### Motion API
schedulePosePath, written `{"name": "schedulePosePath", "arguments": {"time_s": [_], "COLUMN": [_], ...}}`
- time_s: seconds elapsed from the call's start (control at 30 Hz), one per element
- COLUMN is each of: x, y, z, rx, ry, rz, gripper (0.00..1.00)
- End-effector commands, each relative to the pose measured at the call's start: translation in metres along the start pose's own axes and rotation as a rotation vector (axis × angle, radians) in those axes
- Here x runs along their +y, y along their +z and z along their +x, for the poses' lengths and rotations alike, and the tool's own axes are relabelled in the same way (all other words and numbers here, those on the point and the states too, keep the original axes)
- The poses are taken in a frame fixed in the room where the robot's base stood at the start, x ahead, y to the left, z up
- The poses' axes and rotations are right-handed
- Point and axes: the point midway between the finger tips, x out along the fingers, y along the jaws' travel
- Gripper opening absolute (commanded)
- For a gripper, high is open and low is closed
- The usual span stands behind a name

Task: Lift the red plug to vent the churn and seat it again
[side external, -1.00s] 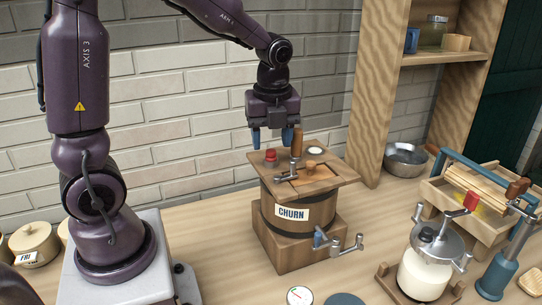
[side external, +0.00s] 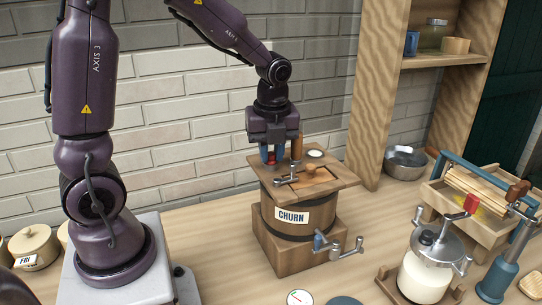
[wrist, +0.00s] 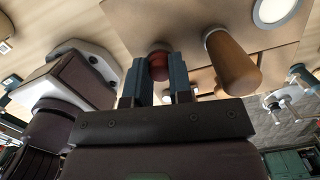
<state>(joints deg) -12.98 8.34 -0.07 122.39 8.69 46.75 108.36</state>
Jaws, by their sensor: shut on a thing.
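The red plug (side external: 271,157) sits at the left part of the wooden lid of the churn (side external: 292,217). My gripper (side external: 272,155) points down over the lid and is shut on the plug, with one blue finger on each side of it. In the wrist view the plug (wrist: 159,65) shows between the two fingers (wrist: 160,78). The plug looks low at the lid; whether it is lifted at all I cannot tell. Its lower part is partly hidden by the fingers.
A brown wooden handle (side external: 297,149) stands close right of my gripper; it also shows in the wrist view (wrist: 232,62). A glass jar churn (side external: 424,270) stands to the right.

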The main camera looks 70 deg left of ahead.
Motion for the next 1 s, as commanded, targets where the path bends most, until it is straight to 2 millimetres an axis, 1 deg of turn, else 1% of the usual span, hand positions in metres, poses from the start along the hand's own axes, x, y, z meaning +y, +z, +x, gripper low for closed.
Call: {"name": "schedulePosePath", "arguments": {"time_s": [0.17,0.27,0.37,0.47,0.6,0.67,0.7,0.8,1.0], "x": [0.000,0.000,-0.001,0.012,0.038,0.050,0.059,0.079,0.108], "y": [0.001,0.002,0.004,-0.001,-0.010,-0.015,-0.019,-0.028,-0.041], "z": [-0.005,-0.015,-0.031,-0.050,-0.086,-0.099,-0.103,-0.113,-0.128], "rx": [-0.001,-0.001,-0.003,-0.003,-0.004,-0.003,-0.002,-0.002,-0.001], "ry": [-0.001,-0.002,-0.005,-0.007,-0.011,-0.010,-0.007,-0.007,-0.004], "rz": [0.000,-0.001,-0.001,-0.001,0.000,0.000,0.001,0.002,0.001], "gripper": [0.00,0.00,0.00,0.00,0.00,0.00,0.00,0.00,0.00]}}
